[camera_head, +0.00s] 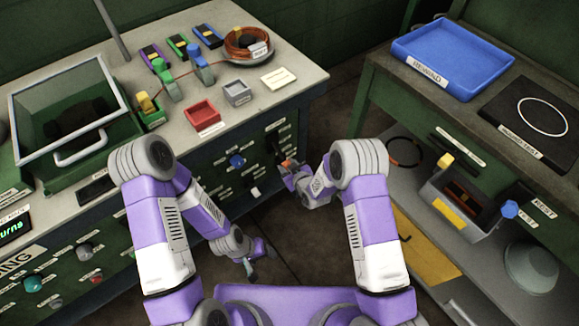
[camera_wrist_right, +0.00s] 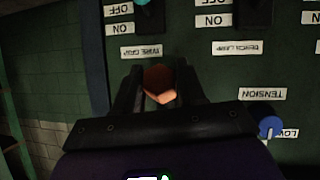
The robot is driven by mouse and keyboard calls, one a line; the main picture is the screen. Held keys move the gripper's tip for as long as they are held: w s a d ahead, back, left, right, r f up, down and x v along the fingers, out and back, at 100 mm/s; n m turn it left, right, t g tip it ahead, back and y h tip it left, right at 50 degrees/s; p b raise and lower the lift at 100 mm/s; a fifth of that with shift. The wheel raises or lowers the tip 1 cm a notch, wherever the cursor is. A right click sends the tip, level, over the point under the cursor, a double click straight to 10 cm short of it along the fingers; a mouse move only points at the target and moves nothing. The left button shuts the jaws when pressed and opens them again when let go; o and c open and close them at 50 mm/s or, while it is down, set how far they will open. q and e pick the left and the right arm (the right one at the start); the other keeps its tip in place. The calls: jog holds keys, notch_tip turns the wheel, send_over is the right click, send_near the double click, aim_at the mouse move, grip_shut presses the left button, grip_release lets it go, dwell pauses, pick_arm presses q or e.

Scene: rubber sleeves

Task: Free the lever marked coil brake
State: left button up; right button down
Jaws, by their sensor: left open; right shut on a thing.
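My right gripper (camera_head: 289,170) is at the bench's front panel, shut on an orange-brown knob or sleeve (camera_wrist_right: 158,80). It sits between both fingers in the right wrist view; what is behind it is hidden. The label above it in that view looks like "wire grip" (camera_wrist_right: 141,52), upside down. I cannot read a coil brake label in either view. On the front panel, a blue knob (camera_head: 237,160) and a white lever or switch (camera_head: 254,191) show to the left. My left gripper (camera_head: 250,262) is open and empty, low in front of the bench.
The bench top holds a glass-lidded box (camera_head: 68,95), a red tray (camera_head: 202,114), a grey box (camera_head: 236,92) and a copper coil (camera_head: 246,42). A side bench at right carries a blue tray (camera_head: 452,60). A blue knob (camera_wrist_right: 268,127) shows beside a "tension" label (camera_wrist_right: 262,94).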

jog(key=c, duration=0.7)
grip_release()
jog(key=shift+a+f, duration=0.1)
jog(key=shift+f, duration=0.05)
jog(key=shift+c, duration=0.2)
jog(key=shift+s+d+r, duration=0.2)
jog(key=shift+r, duration=0.1)
jog(key=p+v, duration=0.2)
jog(key=v, duration=0.5)
jog(key=shift+p, duration=0.3)
jog(key=shift+f, duration=0.1)
